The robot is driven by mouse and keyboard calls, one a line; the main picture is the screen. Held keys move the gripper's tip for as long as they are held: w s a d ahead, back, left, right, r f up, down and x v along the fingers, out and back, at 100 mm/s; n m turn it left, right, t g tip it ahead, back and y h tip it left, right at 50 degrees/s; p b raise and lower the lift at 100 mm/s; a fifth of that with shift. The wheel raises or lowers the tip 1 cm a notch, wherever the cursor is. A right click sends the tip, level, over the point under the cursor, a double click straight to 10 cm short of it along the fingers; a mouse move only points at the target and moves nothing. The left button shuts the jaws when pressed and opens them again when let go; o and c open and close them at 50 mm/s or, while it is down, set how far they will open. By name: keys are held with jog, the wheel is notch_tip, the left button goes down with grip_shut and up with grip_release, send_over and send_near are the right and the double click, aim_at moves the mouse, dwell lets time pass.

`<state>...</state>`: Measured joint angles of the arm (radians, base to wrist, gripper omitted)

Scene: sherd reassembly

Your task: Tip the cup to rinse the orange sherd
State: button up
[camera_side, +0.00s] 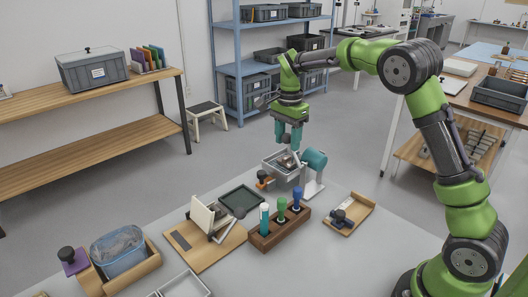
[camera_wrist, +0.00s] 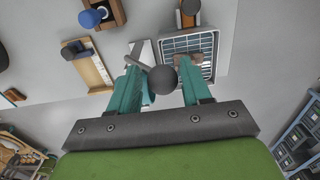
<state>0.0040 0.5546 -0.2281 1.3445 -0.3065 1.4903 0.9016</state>
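My gripper (camera_side: 289,138) points down above the grey tray and beside the teal cup. In the wrist view its two teal fingers (camera_wrist: 157,82) stand apart. A dark round knob (camera_wrist: 163,80) shows between them, and I cannot see either finger pressing on it. A brownish piece (camera_wrist: 188,60) lies in the grey grated tray (camera_wrist: 207,42). It may be the orange sherd, but its colour is unclear.
An orange block with a dark knob (camera_side: 262,178) stands left of the tray. A wooden rack with coloured-handled tools (camera_side: 278,228), a dark green tray (camera_side: 241,201) and a wooden tray (camera_side: 365,205) stand nearby. Clear table lies at the front right.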

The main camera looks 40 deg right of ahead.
jog(key=shift+w+f, duration=0.35)
jog(key=shift+w, duration=0.05)
jog(key=shift+r, duration=2.8)
jog(key=shift+o, duration=1)
jog(key=shift+d+f, duration=0.1)
jog(key=shift+d, duration=0.1)
notch_tip(320, 180, up, 8)
jog(key=w+d+m+y, duration=0.1)
jog(key=d+m+y, duration=0.15)
jog(key=m, duration=1.35)
jog(key=x, duration=1.6)
jog(key=shift+s+f, duration=0.2)
jog(key=shift+f, duration=0.1)
